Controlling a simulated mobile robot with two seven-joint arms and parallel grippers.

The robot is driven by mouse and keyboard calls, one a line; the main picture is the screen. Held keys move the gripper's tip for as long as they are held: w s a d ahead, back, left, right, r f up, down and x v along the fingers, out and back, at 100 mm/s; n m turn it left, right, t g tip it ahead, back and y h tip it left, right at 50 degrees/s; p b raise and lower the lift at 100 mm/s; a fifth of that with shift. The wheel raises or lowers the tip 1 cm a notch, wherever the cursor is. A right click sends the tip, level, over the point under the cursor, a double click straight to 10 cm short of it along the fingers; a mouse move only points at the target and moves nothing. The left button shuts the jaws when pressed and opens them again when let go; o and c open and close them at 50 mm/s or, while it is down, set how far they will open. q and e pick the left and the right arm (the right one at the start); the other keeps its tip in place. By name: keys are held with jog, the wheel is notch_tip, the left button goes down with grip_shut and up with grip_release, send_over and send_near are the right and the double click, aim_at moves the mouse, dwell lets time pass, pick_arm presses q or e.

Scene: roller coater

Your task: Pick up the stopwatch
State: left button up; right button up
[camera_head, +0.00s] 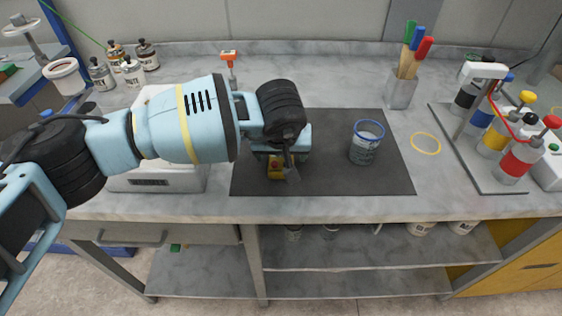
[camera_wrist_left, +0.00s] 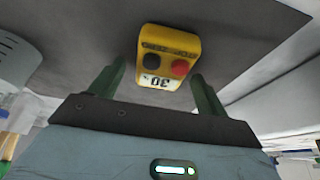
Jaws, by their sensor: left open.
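The yellow stopwatch (camera_head: 275,172) lies on the dark grey mat (camera_head: 330,180), partly hidden by my left gripper in the head view. The left wrist view shows the stopwatch (camera_wrist_left: 168,56) with a black button, a red button and a small display reading 30. My left gripper (camera_head: 289,168) is over the mat right at the stopwatch. Its two fingers are apart in the left wrist view (camera_wrist_left: 157,86), with the stopwatch just beyond and between them. The gripper is open and empty. My right gripper is not in view.
A blue-rimmed cup (camera_head: 366,142) stands on the mat to the right. A holder with brushes (camera_head: 402,90) is behind it. A rack of coloured bottles (camera_head: 495,130) is at the right. A white device (camera_head: 155,178) stands left of the mat. The mat's front right is clear.

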aim_at(281, 161)
pick_arm(q)
jog(key=shift+c, duration=0.3)
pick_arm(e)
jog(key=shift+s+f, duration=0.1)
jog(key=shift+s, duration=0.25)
pick_arm(q)
jog(key=c, duration=0.9)
jog(key=shift+c, duration=0.2)
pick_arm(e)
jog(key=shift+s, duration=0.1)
pick_arm(q)
jog(key=shift+r, duration=0.15)
